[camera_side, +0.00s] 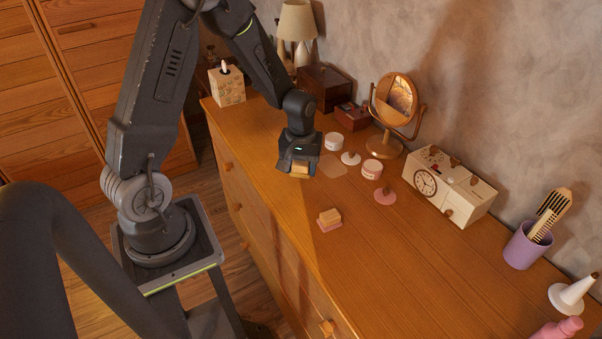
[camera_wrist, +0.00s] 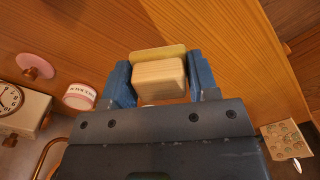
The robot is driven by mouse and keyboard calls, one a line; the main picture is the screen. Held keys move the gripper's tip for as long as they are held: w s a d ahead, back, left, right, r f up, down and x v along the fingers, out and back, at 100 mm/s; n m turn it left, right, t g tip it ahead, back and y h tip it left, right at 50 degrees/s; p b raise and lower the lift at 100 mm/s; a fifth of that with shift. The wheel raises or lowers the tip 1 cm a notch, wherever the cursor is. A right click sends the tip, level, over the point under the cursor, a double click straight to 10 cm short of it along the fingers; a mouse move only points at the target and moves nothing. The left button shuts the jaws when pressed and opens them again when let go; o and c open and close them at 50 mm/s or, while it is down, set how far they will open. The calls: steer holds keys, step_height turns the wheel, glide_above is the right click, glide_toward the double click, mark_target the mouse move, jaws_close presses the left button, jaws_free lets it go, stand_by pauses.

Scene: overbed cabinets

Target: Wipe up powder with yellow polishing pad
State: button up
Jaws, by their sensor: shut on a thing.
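My gripper (camera_side: 300,168) is shut on the yellow polishing pad (camera_side: 299,169), above the dresser top near its front edge. In the wrist view, the pad's yellow layer (camera_wrist: 158,54) lies behind its pale wooden block (camera_wrist: 160,81), and the blue fingers of my gripper (camera_wrist: 161,82) close on both sides. A faint pale patch (camera_side: 334,167), perhaps the powder, lies on the wood just right of my gripper. I cannot tell whether the pad touches the surface.
A second block with a pink pad (camera_side: 329,219) sits nearer the camera. The dresser's near middle (camera_side: 400,270) is clear.

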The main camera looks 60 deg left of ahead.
steer(key=shift+r, duration=1.15)
